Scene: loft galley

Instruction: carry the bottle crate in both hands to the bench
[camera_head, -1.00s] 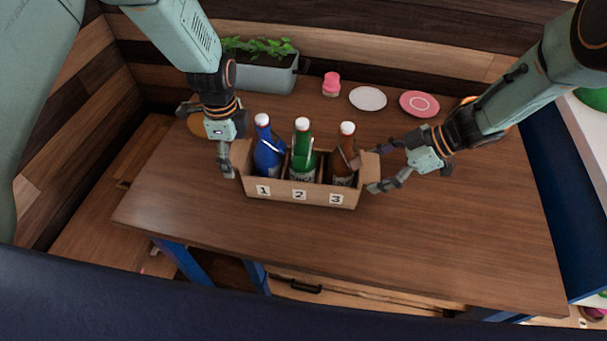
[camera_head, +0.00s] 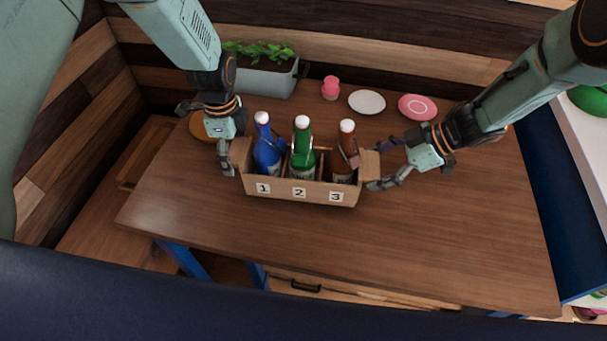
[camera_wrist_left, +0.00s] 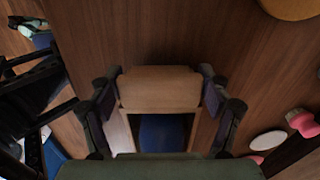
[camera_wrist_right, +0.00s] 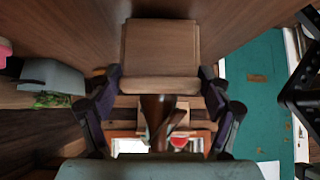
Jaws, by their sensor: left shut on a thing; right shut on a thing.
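The bottle crate (camera_head: 300,192) is a light brown open box with labels 1, 2 and 3 on its front. It holds a blue bottle (camera_head: 266,155), a green bottle (camera_head: 302,150) and a brown bottle (camera_head: 342,160), all upright with white caps. My left gripper (camera_head: 232,160) is shut on the crate's left end; its fingers flank that end wall (camera_wrist_left: 160,88) in the left wrist view. My right gripper (camera_head: 374,172) is shut on the right end, also seen in the right wrist view (camera_wrist_right: 160,50). I cannot tell whether the crate touches the wooden tabletop (camera_head: 420,240) below it.
Behind the crate are a grey planter (camera_head: 268,78), a pink jar (camera_head: 331,88), a white plate (camera_head: 367,102) and a pink plate (camera_head: 417,107). An orange-brown round thing (camera_head: 200,126) lies partly behind my left gripper. The tabletop's front and right are clear.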

